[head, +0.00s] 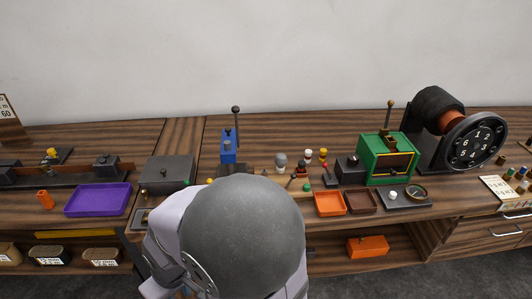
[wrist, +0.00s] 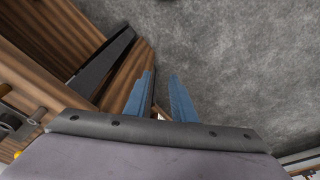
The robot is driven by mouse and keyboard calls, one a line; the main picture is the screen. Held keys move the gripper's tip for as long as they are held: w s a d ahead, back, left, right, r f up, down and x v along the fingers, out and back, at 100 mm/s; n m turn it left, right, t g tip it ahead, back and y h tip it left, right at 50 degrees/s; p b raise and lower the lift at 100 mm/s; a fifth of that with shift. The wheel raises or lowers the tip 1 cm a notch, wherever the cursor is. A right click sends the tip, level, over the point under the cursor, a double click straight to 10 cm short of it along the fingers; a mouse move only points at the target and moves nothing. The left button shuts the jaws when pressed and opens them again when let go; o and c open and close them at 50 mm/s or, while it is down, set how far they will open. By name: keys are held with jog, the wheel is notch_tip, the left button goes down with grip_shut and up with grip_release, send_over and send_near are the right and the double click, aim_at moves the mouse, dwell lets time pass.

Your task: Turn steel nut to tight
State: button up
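My gripper (wrist: 161,78) shows in the wrist view as two blue fingers standing apart, with nothing held between them. It points over the grey floor beside the wooden bench. In the head view the gripper is hidden behind my large grey arm joint, which covers the middle front of the bench. I cannot make out a steel nut for certain in either view; it may be too small or hidden by my arm. No tight mark can be told apart either.
On the bench (head: 300,124) stand a purple tray (head: 97,200), a blue lever box (head: 228,146), a green lever box (head: 386,160), an orange tray (head: 330,203) and a black numbered wheel (head: 476,143). An orange box (head: 367,246) sits on the lower shelf. Open floor (wrist: 235,55) lies in front.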

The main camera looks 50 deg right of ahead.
jog(key=w+d+r+m+p, duration=0.1)
jog(key=w+d+r, duration=0.2)
jog(key=w+d, duration=0.45)
jog(key=w+d+r+m+p, duration=0.1)
jog(key=w+d+r, duration=0.35)
jog(key=d, duration=0.65)
jog(key=s+d+r+t+h, duration=0.1)
jog(key=d, duration=1.2)
jog(key=s+d+r+t, duration=0.1)
jog(key=s+d, duration=0.1)
jog(key=d, duration=1.2)
jog(key=shift+m, duration=0.3)
jog(key=shift+p+x, duration=1.6)
jog(key=shift+x, duration=1.75)
jog(key=shift+w+a, duration=0.1)
grip_shut()
